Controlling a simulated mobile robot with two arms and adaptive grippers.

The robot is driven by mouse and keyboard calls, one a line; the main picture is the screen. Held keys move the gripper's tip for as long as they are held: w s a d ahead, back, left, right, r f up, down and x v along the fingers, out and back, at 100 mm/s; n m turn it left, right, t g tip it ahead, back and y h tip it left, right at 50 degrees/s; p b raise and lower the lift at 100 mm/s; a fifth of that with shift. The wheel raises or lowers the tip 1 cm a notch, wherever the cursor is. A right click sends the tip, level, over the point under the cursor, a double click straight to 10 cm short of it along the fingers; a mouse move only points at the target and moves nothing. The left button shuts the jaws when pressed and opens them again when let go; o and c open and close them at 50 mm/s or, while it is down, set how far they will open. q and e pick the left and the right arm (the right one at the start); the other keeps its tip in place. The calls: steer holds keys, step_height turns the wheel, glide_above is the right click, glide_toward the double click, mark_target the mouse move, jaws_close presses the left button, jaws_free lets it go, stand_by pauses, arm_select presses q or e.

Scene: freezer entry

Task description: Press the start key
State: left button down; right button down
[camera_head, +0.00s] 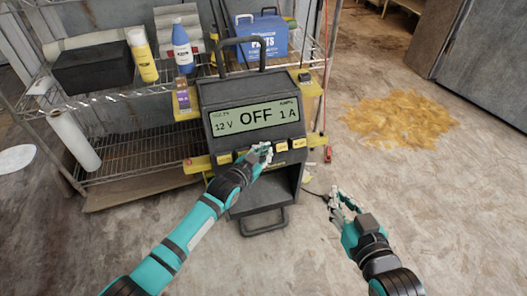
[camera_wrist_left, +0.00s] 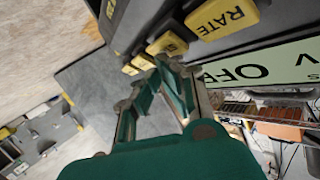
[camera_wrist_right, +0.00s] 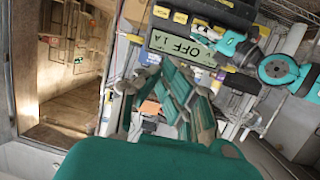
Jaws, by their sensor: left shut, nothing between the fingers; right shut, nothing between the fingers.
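A dark charger (camera_head: 225,93) stands in front of the shelf. Its display (camera_head: 254,117) reads 12 V, OFF, 1 A. Yellow keys line the panel below: one at the left (camera_head: 225,158), two at the right (camera_head: 282,146). The start key's label cannot be made out. In the left wrist view, a RATE key (camera_wrist_left: 222,18) is readable beside smaller yellow keys (camera_wrist_left: 167,43). My left gripper (camera_head: 265,150) is shut and empty at the key row, covering part of it; contact cannot be told. My right gripper (camera_head: 337,194) is shut and empty, right of the charger.
A wire shelf (camera_head: 130,135) behind holds a black box (camera_head: 93,68), a yellow bottle (camera_head: 143,57), a blue bottle (camera_head: 183,48) and a blue parts case (camera_head: 262,38). A yellowish patch (camera_head: 398,122) lies on the floor at right. The floor around is mostly clear.

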arm_select(q)
steer(key=shift+w+a+f, duration=0.15)
steer(key=shift+w+f, duration=0.05)
steer(key=shift+w, duration=0.1)
arm_select(e)
steer(key=shift+w+a+r+t, duration=0.2)
steer(key=shift+r+t, duration=0.15)
steer(key=shift+r, duration=0.25)
steer(key=shift+w+a+r+t, duration=0.1)
steer(key=shift+w+r+t, duration=0.1)
steer(key=shift+r+t, duration=0.25)
stand_by(0.6)
arm_select(q)
steer(key=shift+s+d+r+p, duration=0.25)
steer(key=shift+s+r+p, duration=0.2)
steer(key=shift+s+p, duration=0.4)
arm_select(e)
steer(key=s+d+f+g+h, duration=0.1)
steer(key=s+d+f+g, duration=0.1)
steer(key=s+f+g, duration=0.3)
steer(key=shift+d+f+g, duration=0.35)
steer(key=shift+f+g, duration=0.25)
steer(key=shift+f, duration=1)
arm_select(q)
steer(key=shift+w, duration=0.1)
arm_select(e)
steer(key=shift+s, duration=0.1)
steer(key=shift+s, duration=0.1)
